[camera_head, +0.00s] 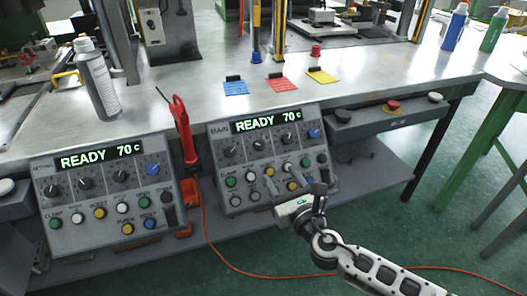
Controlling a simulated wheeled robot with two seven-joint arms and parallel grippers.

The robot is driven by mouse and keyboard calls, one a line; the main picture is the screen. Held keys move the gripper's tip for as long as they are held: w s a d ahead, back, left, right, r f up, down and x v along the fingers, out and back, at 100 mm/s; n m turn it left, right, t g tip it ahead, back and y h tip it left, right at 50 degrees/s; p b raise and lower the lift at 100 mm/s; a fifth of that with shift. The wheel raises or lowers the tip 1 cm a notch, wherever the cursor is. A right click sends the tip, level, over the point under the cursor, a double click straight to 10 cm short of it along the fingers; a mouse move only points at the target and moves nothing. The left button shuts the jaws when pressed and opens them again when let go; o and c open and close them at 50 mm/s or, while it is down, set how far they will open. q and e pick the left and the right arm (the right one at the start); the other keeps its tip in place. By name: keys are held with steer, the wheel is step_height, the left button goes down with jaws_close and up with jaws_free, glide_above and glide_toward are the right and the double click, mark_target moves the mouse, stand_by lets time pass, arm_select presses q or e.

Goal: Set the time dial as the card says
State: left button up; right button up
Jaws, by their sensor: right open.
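Two grey control panels stand at the bench front. The right panel (214,150) is labelled MAIN and its display (268,120) reads READY 70 c. The left panel (40,180) shows the same reading. Each has a row of black dials and one blue dial, the right panel's blue dial (314,133) being at its upper right. The dial labels are too small to read. Blue (235,88), red (281,85) and yellow (322,77) cards lie on the bench; their writing is unreadable. My right gripper (281,178) is open and empty before the right panel's lower buttons. My left gripper is out of view.
A red-handled tool (183,132) stands between the panels, and an orange cable (222,262) runs across the floor. A spray can (98,82) stands on the bench at the left. A box with a red button (393,105) is right of the right panel.

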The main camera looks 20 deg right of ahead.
mark_target(260, 145)
steer(key=w, duration=0.4)
steer(key=w+b, duration=0.1)
steer(key=w, duration=0.3)
steer(key=w+a, duration=0.1)
steer(key=w, duration=0.2)
steer(key=shift+w, duration=0.4)
steer(key=shift+c, duration=0.3)
steer(key=c, duration=0.9)
